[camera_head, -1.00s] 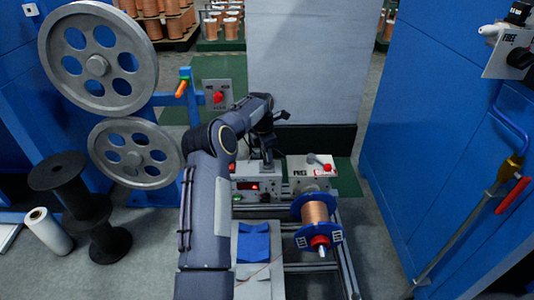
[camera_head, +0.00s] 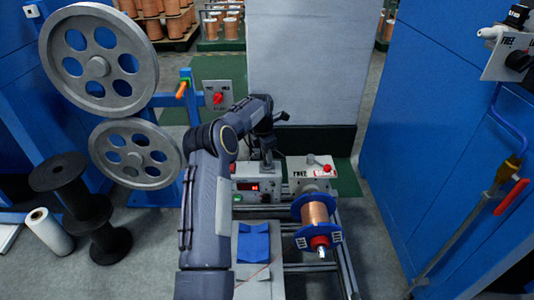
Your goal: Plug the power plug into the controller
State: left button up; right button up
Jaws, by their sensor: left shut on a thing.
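The controller (camera_head: 258,186) is a pale box with a lit red display, on the metal frame ahead of me. My left arm comes up and bends over toward it. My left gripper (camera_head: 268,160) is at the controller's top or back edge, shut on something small. The plug is too small and too hidden by the gripper to make out, so I cannot tell whether it touches the controller. My right gripper is not in view.
A spool of copper wire with blue flanges (camera_head: 315,215) sits on the frame, right of my arm. A switch box with a red knob (camera_head: 312,172) stands beside the controller. Grey pulleys (camera_head: 100,62) and black spools (camera_head: 85,205) are at left. A blue cabinet (camera_head: 430,130) bounds the right.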

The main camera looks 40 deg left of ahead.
pick_arm(q)
jog(key=shift+p, duration=0.8)
dwell(1.3)
jog(key=shift+f, duration=0.65)
dwell(0.3)
jog(key=o, duration=1)
jog(key=r+p, duration=0.1)
jog(key=r, duration=0.4)
jog(key=r+p, duration=0.1)
jog(key=r, duration=0.1)
jog(key=shift+s+a+r+p, duration=0.15)
jog(key=shift+s+a+p, duration=0.05)
jog(key=shift+s+p, duration=0.15)
jog(key=shift+r, duration=0.2)
